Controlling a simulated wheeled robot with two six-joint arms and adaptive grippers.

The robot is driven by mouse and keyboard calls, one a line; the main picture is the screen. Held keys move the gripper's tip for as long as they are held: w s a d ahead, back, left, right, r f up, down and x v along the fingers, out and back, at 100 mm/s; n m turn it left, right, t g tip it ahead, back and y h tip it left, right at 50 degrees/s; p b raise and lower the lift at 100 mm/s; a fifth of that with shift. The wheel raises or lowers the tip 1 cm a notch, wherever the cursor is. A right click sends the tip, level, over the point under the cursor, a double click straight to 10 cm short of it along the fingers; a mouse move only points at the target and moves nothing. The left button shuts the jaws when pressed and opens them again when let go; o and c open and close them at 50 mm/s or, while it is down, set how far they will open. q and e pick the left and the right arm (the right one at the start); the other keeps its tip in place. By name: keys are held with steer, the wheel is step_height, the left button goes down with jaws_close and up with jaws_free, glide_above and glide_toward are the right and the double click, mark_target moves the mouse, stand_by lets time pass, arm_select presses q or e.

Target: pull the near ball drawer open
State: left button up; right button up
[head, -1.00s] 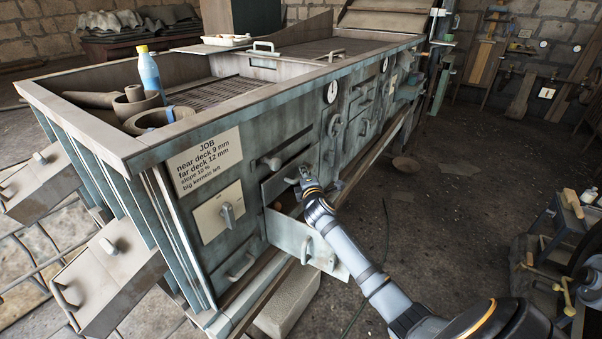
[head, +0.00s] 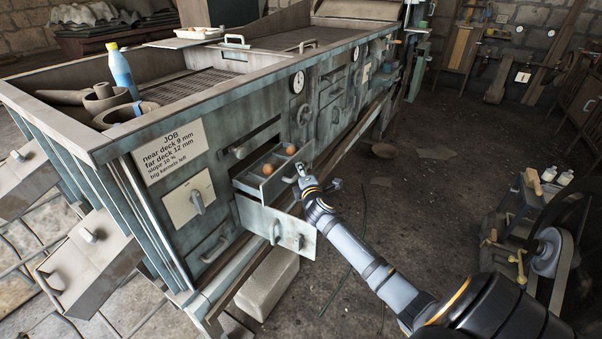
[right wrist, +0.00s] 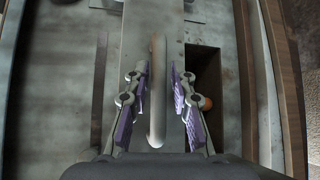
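A grey drawer (head: 262,185) sticks out of the machine's side in the head view, with two orange-brown balls (head: 268,169) in it. My right gripper (head: 303,171) is at this drawer's front, by its handle. In the right wrist view the light bar handle (right wrist: 157,92) stands between the purple-padded fingers (right wrist: 158,82), which close in on both its sides; contact is hard to see through the blur. An orange ball (right wrist: 206,103) shows in a dark compartment beside them. My left gripper is not in view.
A second drawer (head: 256,217) stands open just below, its front near my right arm. A switch panel (head: 188,200) and JOB sign (head: 170,150) are to the left. A pale block (head: 266,284) lies on the floor below.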

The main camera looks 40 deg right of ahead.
steer(key=shift+s, duration=0.15)
steer(key=v, duration=1.1)
steer(key=shift+s+a, duration=0.2)
steer(key=shift+s, duration=0.15)
